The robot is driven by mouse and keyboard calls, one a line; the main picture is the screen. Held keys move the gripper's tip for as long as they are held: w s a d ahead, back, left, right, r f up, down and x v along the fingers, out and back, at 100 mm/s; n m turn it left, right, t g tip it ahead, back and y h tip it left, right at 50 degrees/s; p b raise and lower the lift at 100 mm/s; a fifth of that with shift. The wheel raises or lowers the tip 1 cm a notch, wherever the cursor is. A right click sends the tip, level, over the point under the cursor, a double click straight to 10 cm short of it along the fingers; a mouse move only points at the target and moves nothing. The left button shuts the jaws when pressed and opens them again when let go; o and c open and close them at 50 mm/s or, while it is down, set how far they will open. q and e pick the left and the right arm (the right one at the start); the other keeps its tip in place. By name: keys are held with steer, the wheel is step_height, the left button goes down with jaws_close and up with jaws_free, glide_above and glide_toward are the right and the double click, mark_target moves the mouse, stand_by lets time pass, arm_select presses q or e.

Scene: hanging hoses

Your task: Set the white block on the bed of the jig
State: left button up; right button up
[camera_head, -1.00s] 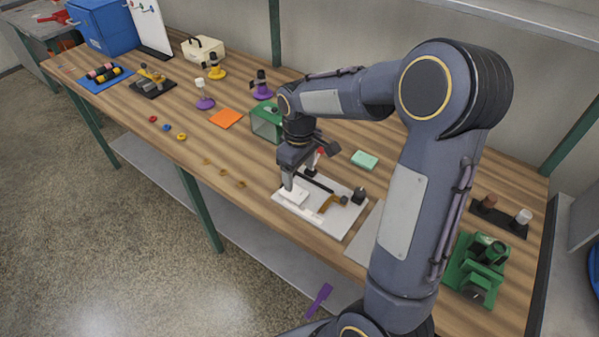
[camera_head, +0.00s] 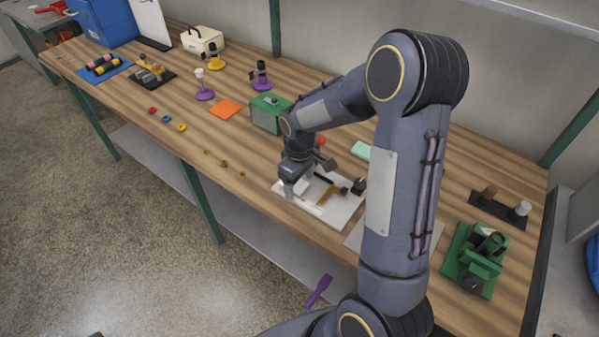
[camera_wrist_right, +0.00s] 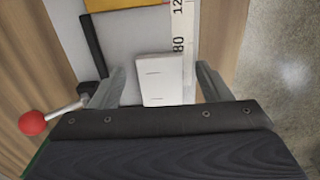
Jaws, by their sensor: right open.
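The white block (camera_wrist_right: 161,80) lies on the pale bed of the jig (camera_wrist_right: 126,45), beside the printed scale strip (camera_wrist_right: 180,50) in the right wrist view. My right gripper (camera_wrist_right: 161,84) is open, with one finger on each side of the block and a gap on both sides. In the head view my right gripper (camera_head: 291,190) is low over the left end of the jig (camera_head: 333,215), and the block (camera_head: 302,186) shows partly beside it. The jig has a black bar (camera_wrist_right: 93,45), an orange-yellow piece (camera_head: 328,194) and a red-knobbed lever (camera_wrist_right: 33,122). My left gripper is not in view.
A green box (camera_head: 268,115) stands behind the jig. A mint block (camera_head: 361,150) lies behind it, partly hidden by my right arm. A grey plate (camera_head: 355,236) and a green device (camera_head: 474,262) are to the right. The table's front edge is close to the jig.

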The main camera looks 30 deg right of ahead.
steer(key=shift+f, duration=0.2)
steer(key=c, duration=1.1)
steer(key=shift+o, duration=0.2)
steer(key=shift+d, duration=0.1)
